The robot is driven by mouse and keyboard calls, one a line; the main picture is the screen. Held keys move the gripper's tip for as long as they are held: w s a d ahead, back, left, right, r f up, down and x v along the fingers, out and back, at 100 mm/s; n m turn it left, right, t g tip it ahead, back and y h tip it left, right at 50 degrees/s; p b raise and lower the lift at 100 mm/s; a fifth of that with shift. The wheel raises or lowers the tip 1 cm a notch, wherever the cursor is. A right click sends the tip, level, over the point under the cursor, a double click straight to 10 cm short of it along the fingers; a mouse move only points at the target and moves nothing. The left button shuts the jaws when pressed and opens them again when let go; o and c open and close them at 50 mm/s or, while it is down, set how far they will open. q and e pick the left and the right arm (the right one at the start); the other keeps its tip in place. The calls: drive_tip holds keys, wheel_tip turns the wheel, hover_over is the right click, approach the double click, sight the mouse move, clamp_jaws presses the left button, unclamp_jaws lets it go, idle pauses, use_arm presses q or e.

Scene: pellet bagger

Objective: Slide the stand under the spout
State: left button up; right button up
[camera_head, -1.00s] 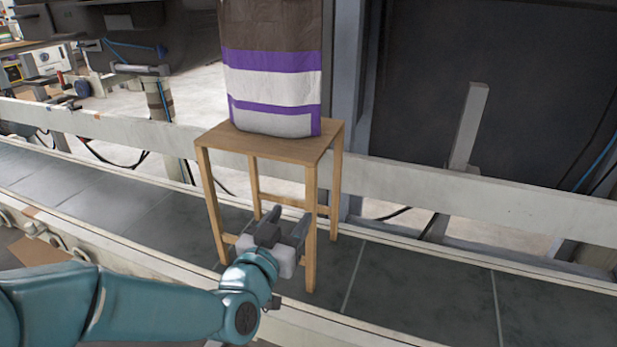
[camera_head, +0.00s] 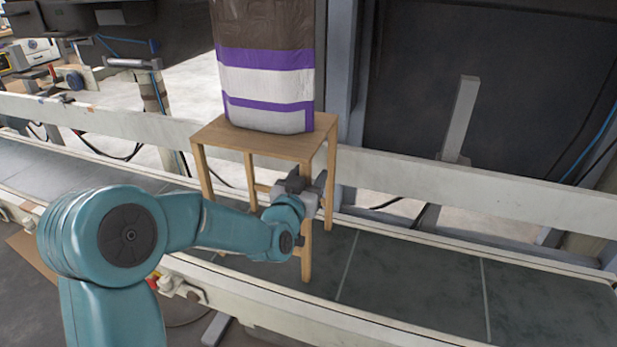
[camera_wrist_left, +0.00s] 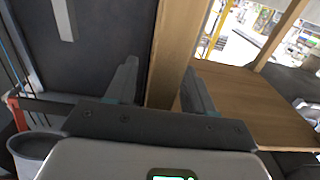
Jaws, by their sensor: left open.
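The stand is a light wooden stool (camera_head: 285,145) standing upright on the dark conveyor bed. A filled bag (camera_head: 265,85) with brown, white and purple bands stands on its top. My left gripper (camera_head: 308,182) is open at the stand's near right leg, below the top. In the left wrist view, that leg (camera_wrist_left: 168,60) passes between the two open fingers of the gripper (camera_wrist_left: 160,80). Whether a finger touches it I cannot tell. My gripper hides part of the leg in the head view. I cannot make out a spout, and my right gripper is out of view.
The conveyor bed (camera_head: 410,285) is clear to the right of the stand. A pale rail (camera_head: 480,195) runs behind the stand, and a pale edge (camera_head: 260,315) runs in front. A dark panel (camera_head: 430,60) with a grey upright stands behind at right.

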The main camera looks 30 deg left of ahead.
use_arm(q)
drive_tip(key=shift+c, duration=0.3)
clamp_jaws()
idle(1.2)
